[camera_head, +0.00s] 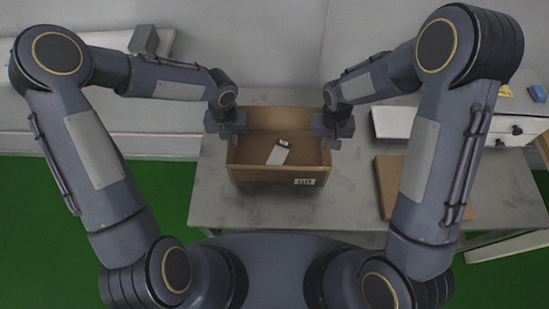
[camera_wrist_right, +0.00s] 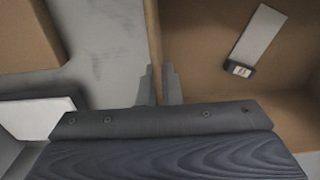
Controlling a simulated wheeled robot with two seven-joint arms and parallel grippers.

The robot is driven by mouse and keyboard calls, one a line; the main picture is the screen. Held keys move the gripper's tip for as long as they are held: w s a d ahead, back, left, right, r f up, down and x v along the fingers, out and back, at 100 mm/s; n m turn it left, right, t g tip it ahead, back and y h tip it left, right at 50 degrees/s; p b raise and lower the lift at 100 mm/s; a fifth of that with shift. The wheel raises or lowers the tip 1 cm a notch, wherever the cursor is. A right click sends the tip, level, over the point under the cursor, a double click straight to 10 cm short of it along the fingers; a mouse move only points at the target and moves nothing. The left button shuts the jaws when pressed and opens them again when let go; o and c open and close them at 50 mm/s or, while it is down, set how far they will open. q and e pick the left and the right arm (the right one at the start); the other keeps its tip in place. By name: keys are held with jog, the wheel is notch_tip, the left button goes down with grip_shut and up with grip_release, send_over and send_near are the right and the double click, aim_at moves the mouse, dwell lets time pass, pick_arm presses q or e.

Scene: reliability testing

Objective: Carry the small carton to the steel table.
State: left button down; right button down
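The small carton (camera_head: 262,175) is an open brown box with a small label on its front face. It appears to rest upright on the grey, worn, metal-looking table (camera_head: 218,205). My left gripper (camera_head: 232,137) is at the carton's left wall; its fingers are hidden. My right gripper (camera_head: 327,138) is at the right wall. In the right wrist view, the fingers of my right gripper (camera_wrist_right: 159,85) are close together on either side of that carton wall (camera_wrist_right: 153,45) and look closed on it.
A flat white-and-dark object (camera_head: 278,153) lies inside the carton. A brown box or board (camera_head: 390,185) is on the table to the right, with a white case (camera_head: 395,122) behind it. A pale bench (camera_head: 60,115) stands at the left, and green floor (camera_head: 35,210) shows there.

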aim_at(322, 156)
jog(key=shift+w+a, duration=0.2)
pick_arm(q)
jog(key=shift+w+a, duration=0.15)
pick_arm(e)
jog(key=shift+s+d, duration=0.1)
pick_arm(q)
jog(key=shift+r, duration=0.1)
jog(key=shift+f, duration=0.2)
pick_arm(e)
jog(key=shift+f, duration=0.1)
